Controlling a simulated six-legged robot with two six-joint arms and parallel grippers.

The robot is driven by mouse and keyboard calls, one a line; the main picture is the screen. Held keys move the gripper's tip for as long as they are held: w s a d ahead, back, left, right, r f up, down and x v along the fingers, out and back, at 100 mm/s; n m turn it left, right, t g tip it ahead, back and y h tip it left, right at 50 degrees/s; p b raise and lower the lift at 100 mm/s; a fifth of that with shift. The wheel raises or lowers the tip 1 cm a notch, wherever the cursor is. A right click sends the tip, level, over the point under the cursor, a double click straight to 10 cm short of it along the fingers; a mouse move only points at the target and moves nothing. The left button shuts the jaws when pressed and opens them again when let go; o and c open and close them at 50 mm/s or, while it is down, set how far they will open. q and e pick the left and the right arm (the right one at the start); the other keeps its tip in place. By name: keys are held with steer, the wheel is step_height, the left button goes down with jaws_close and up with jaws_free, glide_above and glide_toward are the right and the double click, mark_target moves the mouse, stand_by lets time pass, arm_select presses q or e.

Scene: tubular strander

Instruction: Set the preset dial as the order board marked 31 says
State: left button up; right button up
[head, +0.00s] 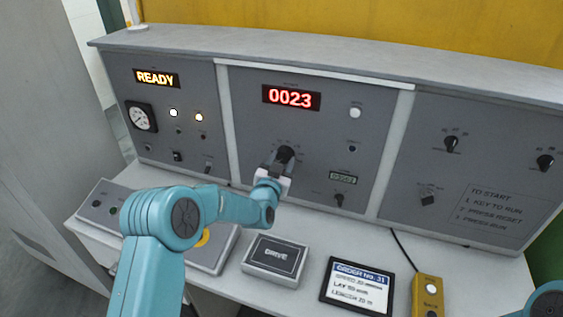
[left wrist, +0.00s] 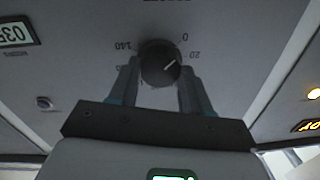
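The preset dial, a dark round knob (head: 286,153), sits on the middle panel under a red display (head: 291,97) reading 0023. My left gripper (head: 278,169) is at the dial. In the left wrist view the knob (left wrist: 160,62) lies between its two fingertips (left wrist: 160,75), close to both; whether they press on it is unclear. The knob's white mark points up-right, towards the side with 0 and 20; 140 is on the other side. The order board (head: 358,287) reads "ORDER No. 31"; its smaller lines are blurred, one seeming to start with LAY. My right gripper is out of view.
A box marked DRIVE (head: 275,260) and a yellow box with buttons (head: 428,296) are on the desk beside the board. The left panel has a READY display (head: 156,78) and a gauge (head: 141,117). The right panel has knobs (head: 452,143) and start instructions.

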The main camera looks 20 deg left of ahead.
arm_select(q)
steer(key=shift+f+m+b, duration=0.15)
steer(key=shift+m+b, duration=1)
steer(key=shift+b, duration=1)
steer(key=shift+f+m+b, duration=0.1)
steer(key=shift+m+b, duration=1.05)
steer(key=shift+b, duration=1)
steer(key=shift+r+m+b, duration=0.2)
steer(key=shift+m+b, duration=1.1)
steer(key=shift+r, duration=0.1)
steer(key=o, duration=1.1)
steer(key=shift+c, duration=0.2)
steer(key=s+b, duration=0.4)
steer(key=s, duration=1.2)
steer(key=shift+s+d+f, duration=0.15)
steer(key=shift+s+f, duration=0.05)
steer(key=shift+f, duration=0.15)
